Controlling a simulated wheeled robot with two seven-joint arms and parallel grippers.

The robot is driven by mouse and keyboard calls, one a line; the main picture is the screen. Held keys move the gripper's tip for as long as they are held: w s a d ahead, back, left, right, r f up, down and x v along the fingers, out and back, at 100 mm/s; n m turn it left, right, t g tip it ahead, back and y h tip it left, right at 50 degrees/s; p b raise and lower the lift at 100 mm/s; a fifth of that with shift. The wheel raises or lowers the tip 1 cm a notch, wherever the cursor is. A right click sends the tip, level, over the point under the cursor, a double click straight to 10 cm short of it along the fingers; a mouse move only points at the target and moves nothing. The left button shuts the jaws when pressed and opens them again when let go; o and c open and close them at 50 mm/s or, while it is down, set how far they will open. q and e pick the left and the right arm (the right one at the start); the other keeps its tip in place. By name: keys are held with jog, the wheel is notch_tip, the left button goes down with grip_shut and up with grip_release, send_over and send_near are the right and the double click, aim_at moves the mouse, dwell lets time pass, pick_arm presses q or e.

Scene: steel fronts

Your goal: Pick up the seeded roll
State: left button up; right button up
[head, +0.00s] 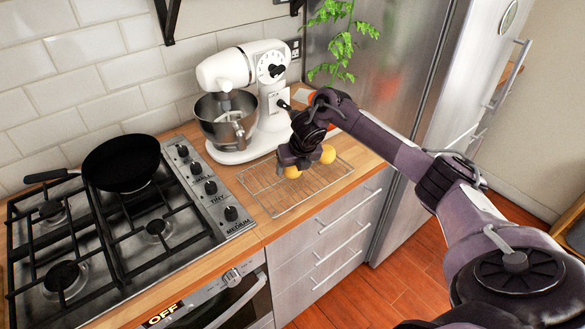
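Two small golden round things that look like rolls, one at the front (292,172) and one to its right (328,154), are on a wire rack (255,183) on the wooden counter. Seeds are too small to make out, so I cannot tell which is the seeded roll. My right gripper (289,163) points down over the rack, right at the front roll and left of the other. It partly covers them. Its fingertips are too dark and small to show whether they are open or shut, or touch a roll. My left gripper is not in view.
A white stand mixer (245,70) with a steel bowl (227,118) stands behind the rack. A gas hob with a black pan (122,163) is at left. A steel fridge (390,60) and a green plant (340,35) are behind my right arm. The rack's front left is clear.

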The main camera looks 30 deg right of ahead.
jog(key=shift+w, duration=0.1)
jog(key=c, duration=0.5)
jog(key=shift+c, duration=0.3)
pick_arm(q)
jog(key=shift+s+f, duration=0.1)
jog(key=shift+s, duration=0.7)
